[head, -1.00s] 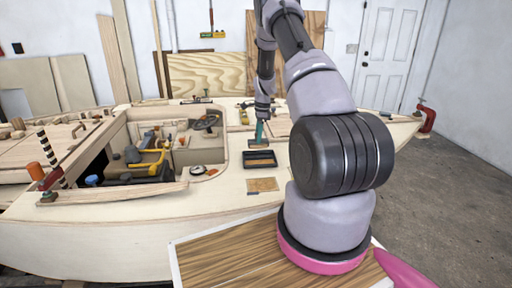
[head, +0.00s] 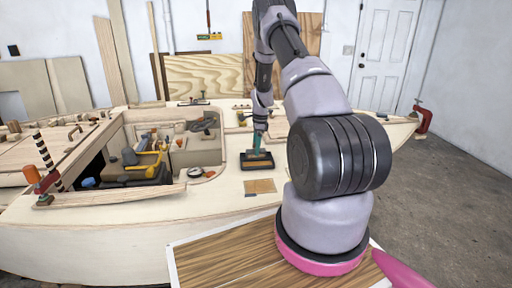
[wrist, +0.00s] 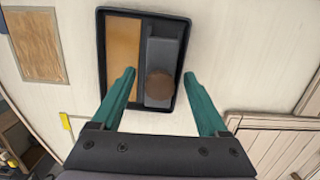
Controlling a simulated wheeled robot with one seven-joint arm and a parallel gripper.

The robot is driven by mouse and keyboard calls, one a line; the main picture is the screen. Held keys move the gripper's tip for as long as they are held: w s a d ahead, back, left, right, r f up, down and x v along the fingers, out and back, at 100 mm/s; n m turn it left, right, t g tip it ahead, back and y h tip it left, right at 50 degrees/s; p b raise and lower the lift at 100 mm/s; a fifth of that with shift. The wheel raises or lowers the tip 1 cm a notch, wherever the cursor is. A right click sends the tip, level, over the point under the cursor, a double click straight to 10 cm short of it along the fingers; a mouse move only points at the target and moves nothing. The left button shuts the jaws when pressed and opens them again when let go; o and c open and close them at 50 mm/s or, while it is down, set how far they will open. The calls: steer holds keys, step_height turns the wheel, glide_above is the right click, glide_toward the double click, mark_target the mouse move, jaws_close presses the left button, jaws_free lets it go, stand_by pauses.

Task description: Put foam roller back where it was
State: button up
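A black rectangular tray (head: 243,167) lies on the pale plywood deck; it also shows in the wrist view (wrist: 102,60). I cannot tell for sure whether the grey and brown piece is the foam roller. My gripper (wrist: 160,78), with teal fingers, is open and points down over the tray. The brown end shows between the fingers with gaps on both sides. In the head view my gripper (head: 257,146) is at the tray.
A tan wooden sheet (head: 260,186) lies on the deck in front of the tray. The open cockpit (head: 150,160) to the left holds several tools. A round gauge-like object (head: 195,171) sits by its edge. A red clamp (head: 422,118) stands at the far right.

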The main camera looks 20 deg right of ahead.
steer(key=s+a+r+n+t, duration=0.1)
steer(key=s+a+r, duration=0.1)
steer(key=r, duration=1)
steer(key=s+a+r+n, duration=0.1)
steer(key=r+n, duration=0.1)
steer(key=r, duration=1)
steer(key=s+a+r+n+t, duration=0.1)
steer(key=s+a+r+n, duration=0.1)
steer(key=s+a+r, duration=0.4)
steer(key=s+a+r+n+t, duration=0.1)
steer(key=s+r+n, duration=0.25)
steer(key=r, duration=0.55)
steer(key=s+a+r+n+t, duration=0.1)
steer(key=s+a+r+n, duration=0.1)
steer(key=s, duration=0.6)
steer(key=s+a+r+n+t, duration=0.1)
steer(key=s+a+r+n, duration=0.1)
steer(key=s, duration=0.6)
steer(key=s+a+r+n+t, duration=0.1)
steer(key=s+a+n, duration=0.3)
steer(key=s, duration=0.4)
steer(key=shift+s+a+r+n+t+y, duration=0.2)
steer(key=shift+r+n+t+y, duration=0.15)
steer(key=shift+r, duration=0.4)
